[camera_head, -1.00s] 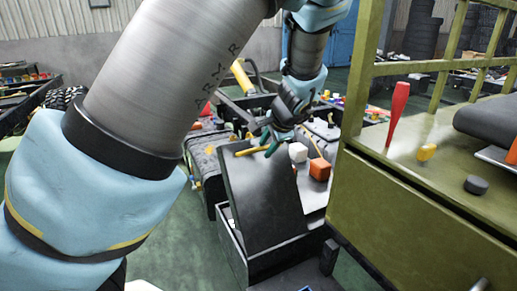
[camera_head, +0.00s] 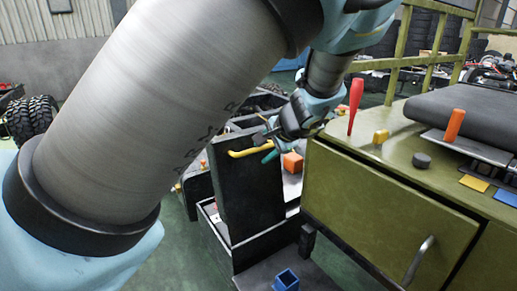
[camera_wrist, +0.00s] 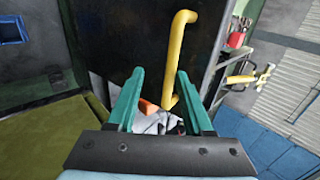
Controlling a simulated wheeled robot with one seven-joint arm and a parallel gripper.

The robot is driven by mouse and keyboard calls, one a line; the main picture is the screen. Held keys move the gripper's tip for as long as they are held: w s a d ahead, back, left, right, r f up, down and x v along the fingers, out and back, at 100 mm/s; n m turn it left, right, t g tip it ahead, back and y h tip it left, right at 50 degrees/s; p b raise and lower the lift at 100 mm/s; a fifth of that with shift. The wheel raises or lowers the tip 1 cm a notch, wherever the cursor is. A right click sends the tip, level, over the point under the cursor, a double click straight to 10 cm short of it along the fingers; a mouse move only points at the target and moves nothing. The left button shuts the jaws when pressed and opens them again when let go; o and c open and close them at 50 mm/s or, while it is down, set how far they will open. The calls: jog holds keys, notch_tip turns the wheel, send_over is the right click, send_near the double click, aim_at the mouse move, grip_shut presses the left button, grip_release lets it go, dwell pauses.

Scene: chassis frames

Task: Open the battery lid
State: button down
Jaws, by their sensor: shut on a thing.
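The black battery lid (camera_head: 248,192) stands almost upright over its dark box (camera_head: 232,250) in the head view. A yellow bar handle (camera_head: 250,152) is fixed near the lid's top edge. My gripper (camera_head: 267,150) is at that handle with its teal fingers. In the wrist view, the handle (camera_wrist: 177,50) runs down between the two fingers of my gripper (camera_wrist: 160,90), and the lid's dark face (camera_wrist: 135,40) fills the middle. The fingers are shut on the handle, though the exact contact is hard to see. The box interior is mostly hidden behind the lid.
A green cabinet (camera_head: 375,200) stands close on the right, with a red tool (camera_head: 355,105), a yellow block (camera_head: 380,136) and a black puck (camera_head: 421,160) on top. An orange block (camera_head: 292,162) lies behind the lid. A blue open cube (camera_head: 286,280) is at the bottom.

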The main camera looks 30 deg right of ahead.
jog(key=shift+s+a+f, duration=0.15)
jog(key=shift+s+f, duration=0.55)
jog(key=shift+f, duration=0.3)
jog(key=c, duration=0.8)
grip_release()
jog(key=shift+w+f, duration=0.1)
jog(key=shift+c, duration=0.2)
jog(key=shift+w+d+r, duration=0.1)
jog(key=shift+d+r, duration=0.1)
jog(key=shift+r, duration=0.25)
jog(key=b+v, duration=0.1)
jog(key=v, duration=0.9)
jog(key=shift+r, duration=0.3)
